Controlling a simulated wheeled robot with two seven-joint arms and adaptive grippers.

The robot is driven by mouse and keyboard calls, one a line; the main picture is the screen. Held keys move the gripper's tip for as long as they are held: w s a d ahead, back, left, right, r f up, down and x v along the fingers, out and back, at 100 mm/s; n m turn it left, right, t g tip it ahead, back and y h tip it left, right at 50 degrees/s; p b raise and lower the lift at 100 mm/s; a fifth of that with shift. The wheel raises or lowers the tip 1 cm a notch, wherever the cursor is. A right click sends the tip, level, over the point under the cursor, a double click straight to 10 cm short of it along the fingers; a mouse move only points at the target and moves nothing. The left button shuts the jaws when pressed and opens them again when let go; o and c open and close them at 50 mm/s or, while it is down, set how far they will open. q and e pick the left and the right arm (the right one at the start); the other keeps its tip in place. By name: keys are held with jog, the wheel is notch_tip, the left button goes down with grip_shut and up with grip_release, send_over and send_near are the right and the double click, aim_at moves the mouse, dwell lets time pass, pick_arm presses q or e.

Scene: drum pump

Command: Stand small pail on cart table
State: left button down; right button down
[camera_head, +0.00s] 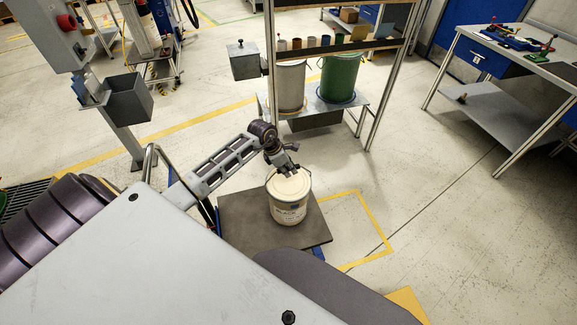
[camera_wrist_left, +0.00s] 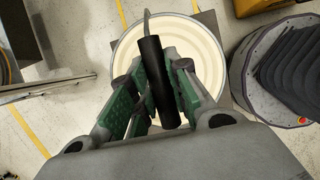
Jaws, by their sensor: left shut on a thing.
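The small pail (camera_head: 289,208) is cream-coloured with a printed label and a pale top. It is upright over the dark cart table (camera_head: 240,222); I cannot tell whether its base touches the surface. My left gripper (camera_head: 288,170) is above the pail's top. In the left wrist view my left gripper (camera_wrist_left: 158,95) is shut on the black grip of the pail's handle (camera_wrist_left: 152,65), with the round cream top of the pail (camera_wrist_left: 205,42) below. My right gripper is not in view.
A rack behind holds a grey drum (camera_head: 288,86) and a green drum (camera_head: 338,78). A post with a grey box (camera_head: 128,98) stands at left. A workbench (camera_head: 500,60) stands at right. The floor right of the cart table is clear, with yellow lines.

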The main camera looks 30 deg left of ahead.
pick_arm(q)
jog(key=shift+w+f, duration=0.15)
jog(key=shift+f, duration=0.6)
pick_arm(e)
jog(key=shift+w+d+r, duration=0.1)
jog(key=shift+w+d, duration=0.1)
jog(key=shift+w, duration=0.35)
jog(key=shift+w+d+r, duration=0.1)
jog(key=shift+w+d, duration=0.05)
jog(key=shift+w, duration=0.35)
pick_arm(q)
jog(key=c, duration=1.8)
grip_release()
jog(key=shift+f, duration=0.25)
jog(key=o, duration=0.5)
jog(key=shift+s+r, duration=0.1)
jog(key=shift+s, duration=0.1)
jog(key=shift+c, duration=0.2)
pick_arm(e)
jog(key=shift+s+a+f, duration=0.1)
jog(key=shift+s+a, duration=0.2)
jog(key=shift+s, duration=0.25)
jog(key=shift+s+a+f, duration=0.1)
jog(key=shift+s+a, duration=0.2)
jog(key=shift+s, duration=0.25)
